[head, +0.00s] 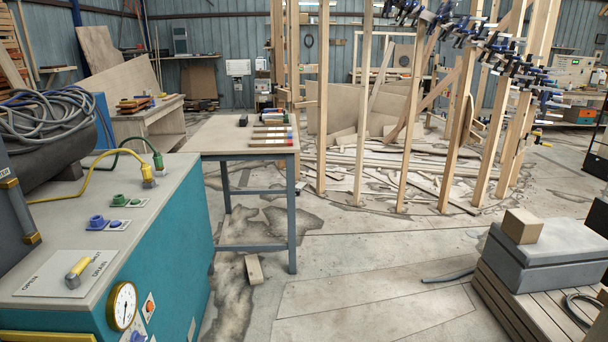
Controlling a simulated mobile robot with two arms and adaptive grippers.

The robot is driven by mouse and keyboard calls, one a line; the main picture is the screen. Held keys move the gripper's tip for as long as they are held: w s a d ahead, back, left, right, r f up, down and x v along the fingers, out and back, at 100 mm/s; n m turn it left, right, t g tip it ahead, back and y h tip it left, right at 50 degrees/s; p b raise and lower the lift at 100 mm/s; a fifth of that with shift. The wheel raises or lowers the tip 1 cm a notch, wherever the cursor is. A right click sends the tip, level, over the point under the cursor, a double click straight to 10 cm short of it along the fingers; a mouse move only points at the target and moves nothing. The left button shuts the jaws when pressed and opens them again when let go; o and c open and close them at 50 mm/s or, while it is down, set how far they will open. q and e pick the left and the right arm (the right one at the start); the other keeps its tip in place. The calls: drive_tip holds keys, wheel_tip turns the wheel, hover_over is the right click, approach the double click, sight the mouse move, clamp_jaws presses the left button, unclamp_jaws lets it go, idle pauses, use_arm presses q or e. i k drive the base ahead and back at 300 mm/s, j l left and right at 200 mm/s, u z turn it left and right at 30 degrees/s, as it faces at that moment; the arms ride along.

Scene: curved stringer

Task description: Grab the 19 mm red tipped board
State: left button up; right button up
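Several short light boards (267,135) lie side by side near the right end of a workbench (215,136). Small coloured tips show at their right ends, and one near the front looks reddish. The boards are far off and small, so I cannot read their thicknesses or tell for certain which is the 19 mm red tipped one. Neither of my grippers shows in the head view.
A teal machine (160,250) with a gauge and hoses fills the left foreground. Upright wooden posts (364,100) with clamps stand behind and right of the bench. Grey blocks on a slatted pallet (510,300) sit at right. The centre floor (340,265) is mostly clear.

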sight(265, 142)
drive_tip(key=i, duration=2.4)
drive_tip(key=l+z, duration=0.05)
drive_tip(key=l, duration=0.05)
